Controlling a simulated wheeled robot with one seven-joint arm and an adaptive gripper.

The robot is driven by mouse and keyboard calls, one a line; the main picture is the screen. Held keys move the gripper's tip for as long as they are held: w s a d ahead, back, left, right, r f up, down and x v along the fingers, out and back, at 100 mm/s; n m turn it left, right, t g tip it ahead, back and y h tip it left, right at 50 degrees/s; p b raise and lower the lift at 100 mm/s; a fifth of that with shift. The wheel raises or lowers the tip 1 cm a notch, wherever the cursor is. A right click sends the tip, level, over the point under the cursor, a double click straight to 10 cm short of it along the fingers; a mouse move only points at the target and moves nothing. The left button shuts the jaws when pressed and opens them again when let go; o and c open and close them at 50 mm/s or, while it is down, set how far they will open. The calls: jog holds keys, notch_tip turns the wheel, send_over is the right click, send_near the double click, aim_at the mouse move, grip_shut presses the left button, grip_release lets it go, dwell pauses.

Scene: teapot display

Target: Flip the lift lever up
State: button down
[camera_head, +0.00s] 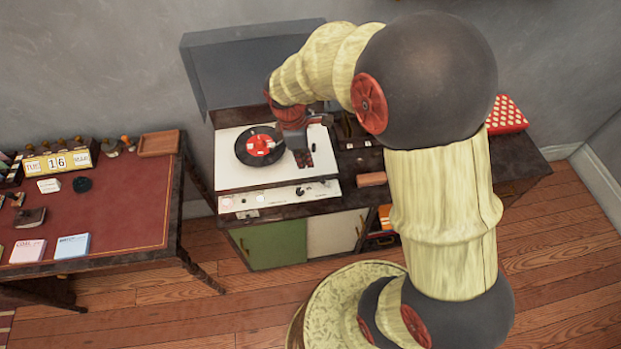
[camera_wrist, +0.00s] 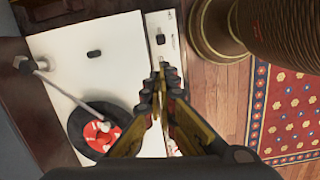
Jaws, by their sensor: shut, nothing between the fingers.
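The record player has a white deck (camera_head: 235,178), with a black record with a red label (camera_head: 262,146) on it. The wrist view shows the record (camera_wrist: 78,128), the tonearm (camera_wrist: 62,88) and a small black oval part (camera_wrist: 95,53) on the bare deck. I cannot tell for sure which part is the lift lever. My gripper (camera_head: 303,158) is over the right part of the deck and hides some of it. In the wrist view my gripper (camera_wrist: 164,72) has its fingertips together and empty, in front of the deck's front edge and control strip.
The front panel (camera_head: 265,200) carries knobs; a dark knob (camera_wrist: 160,39) shows beside my fingertips. The raised lid (camera_head: 225,75) stands behind. A reddish-brown block (camera_head: 371,179) lies right of the player. A red-topped desk (camera_head: 110,205) stands at left.

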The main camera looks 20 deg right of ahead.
jog(key=shift+n, duration=0.6)
jog(key=shift+f, duration=0.15)
jog(key=f+b, duration=0.1)
jog(key=f, duration=0.2)
jog(key=d+f+b, duration=0.1)
jog(key=f, duration=0.2)
jog(key=f+b, duration=0.1)
jog(key=f, duration=0.2)
jog(key=shift+s+d+f, duration=0.2)
jog(key=shift+d+f, duration=0.05)
jog(key=shift+f, duration=0.1)
jog(key=shift+r, duration=0.1)
jog(key=shift+s+d+r+y+p, duration=0.1)
jog(key=shift+d+r+y+p, duration=0.05)
jog(key=shift+y+p, duration=0.25)
